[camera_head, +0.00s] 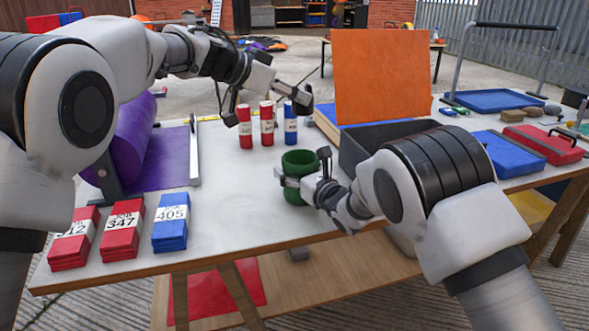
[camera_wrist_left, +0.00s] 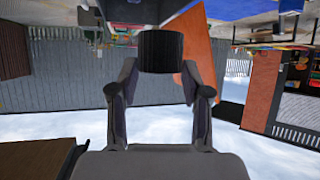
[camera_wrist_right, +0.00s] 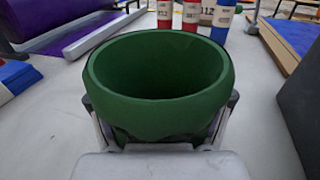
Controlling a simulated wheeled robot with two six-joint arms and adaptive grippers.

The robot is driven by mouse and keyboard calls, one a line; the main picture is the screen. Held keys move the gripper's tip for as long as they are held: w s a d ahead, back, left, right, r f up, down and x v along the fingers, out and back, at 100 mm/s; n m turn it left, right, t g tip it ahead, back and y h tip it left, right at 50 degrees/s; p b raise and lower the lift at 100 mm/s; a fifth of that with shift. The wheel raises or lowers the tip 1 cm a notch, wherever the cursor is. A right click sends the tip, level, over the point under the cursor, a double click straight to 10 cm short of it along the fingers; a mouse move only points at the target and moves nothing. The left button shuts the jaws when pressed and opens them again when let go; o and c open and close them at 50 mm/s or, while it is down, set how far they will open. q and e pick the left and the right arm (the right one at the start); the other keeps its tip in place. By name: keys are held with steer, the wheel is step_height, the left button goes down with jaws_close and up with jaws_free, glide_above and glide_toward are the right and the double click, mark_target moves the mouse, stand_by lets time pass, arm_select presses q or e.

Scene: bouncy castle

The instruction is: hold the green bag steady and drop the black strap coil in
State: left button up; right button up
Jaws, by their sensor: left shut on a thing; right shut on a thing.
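The green bag (camera_head: 300,160) is a round, open-topped container near the middle of the white table. My right gripper (camera_head: 301,182) is shut on it, a finger on each side. In the right wrist view the bag (camera_wrist_right: 160,122) stands upright, its rim facing up and its inside looking empty. The black strap coil (camera_head: 302,102) is in my left gripper (camera_head: 290,91), which is shut on it above the table. In the head view the coil appears above the bag, apart from it. The left wrist view shows the coil (camera_wrist_left: 160,51) between the fingertips.
Red and blue rolls (camera_head: 267,122) stand behind the bag. A dark grey bin (camera_head: 368,153) and an orange panel (camera_head: 381,78) are to its right. A purple roll (camera_head: 128,138) and numbered stacks (camera_head: 122,230) are left. Bare table lies between stacks and bag.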

arm_select(q)
step_height(320, 180, down, 9)
stand_by(1.0)
steer(key=o, duration=1.3)
steer(key=shift+r, duration=0.1)
steer(key=shift+c, duration=0.2)
steer(key=v, duration=1.2)
arm_select(e)
steer(key=o, duration=1.3)
steer(key=shift+o, duration=0.2)
